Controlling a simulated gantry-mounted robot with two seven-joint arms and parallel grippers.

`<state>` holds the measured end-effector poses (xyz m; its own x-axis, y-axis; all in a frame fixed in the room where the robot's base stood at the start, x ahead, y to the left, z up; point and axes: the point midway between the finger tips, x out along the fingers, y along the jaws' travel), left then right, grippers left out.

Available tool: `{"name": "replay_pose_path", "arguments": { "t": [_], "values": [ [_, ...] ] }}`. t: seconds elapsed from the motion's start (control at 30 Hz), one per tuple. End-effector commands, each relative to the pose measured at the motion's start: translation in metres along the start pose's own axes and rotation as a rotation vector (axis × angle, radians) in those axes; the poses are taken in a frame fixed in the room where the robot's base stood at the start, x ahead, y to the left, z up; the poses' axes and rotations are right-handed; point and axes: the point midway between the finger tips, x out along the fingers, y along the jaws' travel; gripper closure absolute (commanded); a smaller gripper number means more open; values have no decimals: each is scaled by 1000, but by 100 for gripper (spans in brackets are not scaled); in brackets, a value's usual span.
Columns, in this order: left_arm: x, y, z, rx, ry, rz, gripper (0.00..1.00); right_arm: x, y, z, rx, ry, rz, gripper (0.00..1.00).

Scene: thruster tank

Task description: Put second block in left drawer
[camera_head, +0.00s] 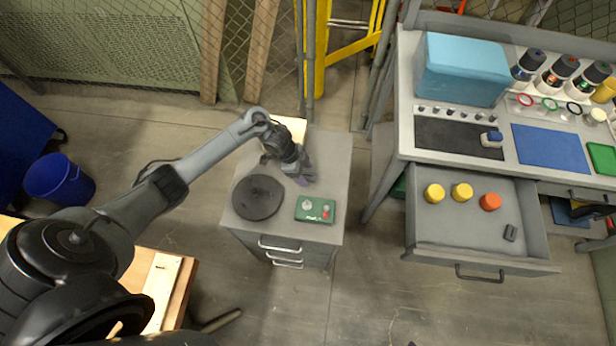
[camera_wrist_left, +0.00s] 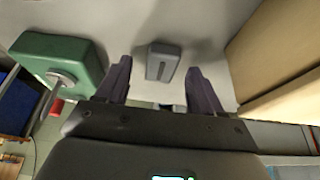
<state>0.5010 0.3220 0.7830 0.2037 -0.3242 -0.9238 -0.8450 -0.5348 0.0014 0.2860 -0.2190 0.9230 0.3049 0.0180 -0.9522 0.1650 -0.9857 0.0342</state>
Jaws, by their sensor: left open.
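A small grey block (camera_wrist_left: 163,62) lies on the light grey cabinet top in the left wrist view. My left gripper (camera_head: 304,178) is over the cabinet, pointing down; its open purple fingers (camera_wrist_left: 160,85) stand on either side of the block's line, with the block slightly beyond them. In the head view the gripper hides this block. The left drawer (camera_head: 462,245) of the workbench is pulled open. A dark block (camera_head: 510,232) lies in its front right part. A dark shape at the right edge may be part of my right gripper (camera_head: 607,216); its jaws are unclear.
The cabinet also bears a green control box (camera_head: 315,209), a dark round disc (camera_head: 257,197) and a tan box (camera_head: 291,127). Two yellow pucks and an orange puck (camera_head: 490,202) sit in the drawer. A blue box (camera_head: 460,68) stands on the workbench. Floor separates cabinet and workbench.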

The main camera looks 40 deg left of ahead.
Motion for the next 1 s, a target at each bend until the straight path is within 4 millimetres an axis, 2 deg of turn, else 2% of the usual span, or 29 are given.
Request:
{"name": "replay_pose_path", "arguments": {
  "t": [0.1,0.37,0.8,1.0],
  "values": [
    [9,0,0,0,0,0,33,3,0,1,0,0,0,54],
    [10,0,0,1,0,-1,33,3,0,1,0,0,0,54],
    [10,0,0,1,0,-1,99,3,0,1,0,1,0,54],
    [9,-1,-1,1,1,-2,100,2,0,0,0,1,0,54]
  ]
}}
